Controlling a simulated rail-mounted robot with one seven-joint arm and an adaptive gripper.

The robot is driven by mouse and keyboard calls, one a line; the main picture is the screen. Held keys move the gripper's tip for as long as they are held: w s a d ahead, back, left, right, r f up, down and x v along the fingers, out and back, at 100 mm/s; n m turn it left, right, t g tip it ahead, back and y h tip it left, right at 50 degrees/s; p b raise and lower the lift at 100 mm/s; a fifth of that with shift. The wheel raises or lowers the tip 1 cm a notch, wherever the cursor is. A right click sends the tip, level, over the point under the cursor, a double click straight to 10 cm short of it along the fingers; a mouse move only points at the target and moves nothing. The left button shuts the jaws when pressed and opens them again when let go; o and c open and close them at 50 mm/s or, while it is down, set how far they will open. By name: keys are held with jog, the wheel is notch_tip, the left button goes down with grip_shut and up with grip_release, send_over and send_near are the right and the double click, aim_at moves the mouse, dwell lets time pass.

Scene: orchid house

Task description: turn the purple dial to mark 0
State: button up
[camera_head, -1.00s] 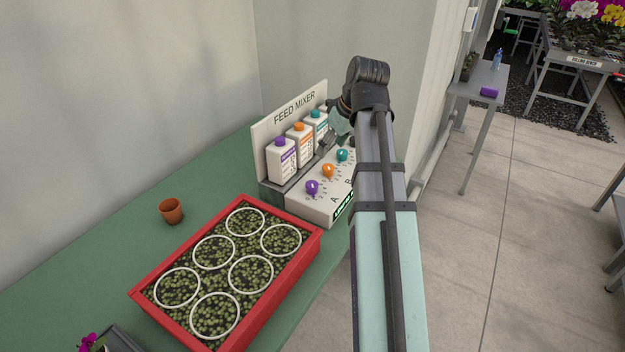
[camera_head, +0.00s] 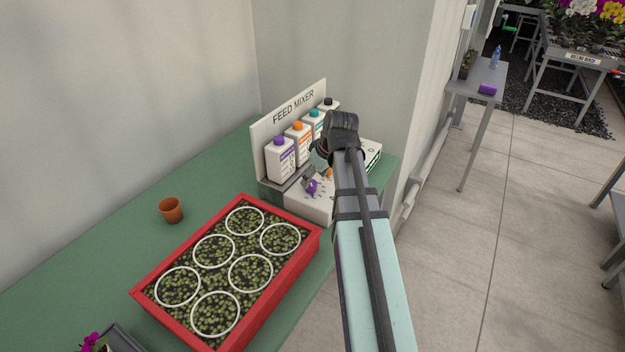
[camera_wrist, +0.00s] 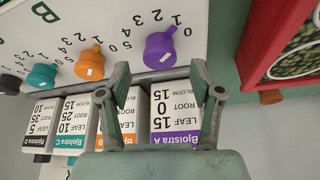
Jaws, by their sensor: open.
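The purple dial (camera_head: 312,187) is on the sloped white front of the feed mixer (camera_head: 308,206), nearest the red tray. In the wrist view the purple dial (camera_wrist: 159,50) has its narrow end toward the upper right, near the 0 and 1 marks; its exact setting is hard to read. My gripper (camera_wrist: 160,76) is open and empty, its two fingertips spread just short of the purple dial, one on each side. In the head view my gripper (camera_head: 307,178) is close beside the dial and partly hidden by my arm.
The orange dial (camera_wrist: 90,65) and teal dial (camera_wrist: 42,76) sit beside the purple one. Feed bottles (camera_head: 281,160) stand behind the dials. The red tray (camera_head: 275,296) of seedlings lies in front. A small terracotta pot (camera_head: 171,211) stands left on the green bench.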

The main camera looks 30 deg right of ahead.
aim_at(311, 186)
jog(key=shift+x, duration=1.25)
jog(key=c, duration=1.1)
jog(key=shift+s+m, duration=0.1)
jog(key=shift+m, duration=0.2)
jog(key=shift+a+r+m+h+p, duration=0.15)
jog(key=shift+m+h+p, duration=0.35)
jog(key=shift+m+p, duration=0.45)
jog(key=shift+m+h+p, duration=0.5)
jog(key=shift+m+h, duration=0.2)
jog(key=shift+m, duration=1.25)
